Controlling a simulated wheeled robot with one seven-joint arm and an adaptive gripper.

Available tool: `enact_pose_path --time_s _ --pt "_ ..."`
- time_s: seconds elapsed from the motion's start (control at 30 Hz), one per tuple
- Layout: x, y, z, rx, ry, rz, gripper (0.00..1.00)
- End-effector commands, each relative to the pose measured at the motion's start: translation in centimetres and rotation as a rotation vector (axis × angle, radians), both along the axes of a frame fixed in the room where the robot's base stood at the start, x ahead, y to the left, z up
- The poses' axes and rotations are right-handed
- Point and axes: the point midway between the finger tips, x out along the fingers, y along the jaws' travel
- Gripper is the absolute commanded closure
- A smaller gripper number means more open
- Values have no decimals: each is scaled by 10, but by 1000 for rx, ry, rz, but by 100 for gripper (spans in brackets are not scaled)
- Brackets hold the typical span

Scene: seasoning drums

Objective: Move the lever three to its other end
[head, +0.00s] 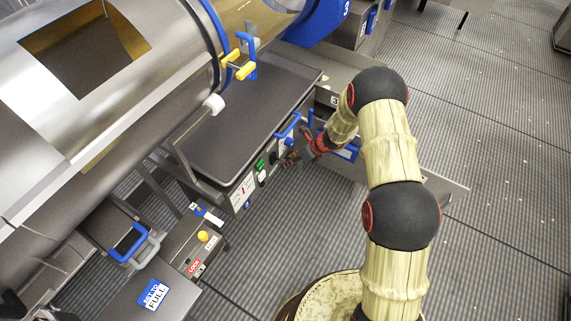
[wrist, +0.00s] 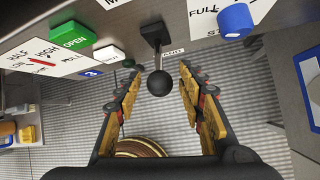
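A short black lever with a round ball knob (wrist: 160,82) sticks out of a dark square mount on the grey panel in the wrist view. A blue tag with what looks like a 3 (wrist: 92,73) is to its left. My gripper (wrist: 160,72) is open, one finger on each side of the ball knob, with gaps showing on both sides. In the head view my gripper (head: 299,156) is at the front of the control panel (head: 244,190). There the lever is too small and too covered to make out clearly.
Left of the lever are a green OPEN button (wrist: 73,34) and a white button (wrist: 110,53). A blue knob (wrist: 235,20) is to its right. A blue handle (head: 289,125) stands above the panel. Ribbed floor on the right (head: 500,150) is open.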

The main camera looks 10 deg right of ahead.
Motion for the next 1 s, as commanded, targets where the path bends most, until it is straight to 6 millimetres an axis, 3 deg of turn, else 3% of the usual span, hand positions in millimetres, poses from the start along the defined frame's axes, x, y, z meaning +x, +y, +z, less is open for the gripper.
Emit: enact_pose_path --time_s 0.2,0.4,0.83,1.0 --pt "-11 -23 36 1 -1 -2 61" --pt "-17 -35 54 1 1 -2 61" --pt "-19 -38 58 1 2 -1 59" --pt "-18 -48 39 0 -2 -17 59"
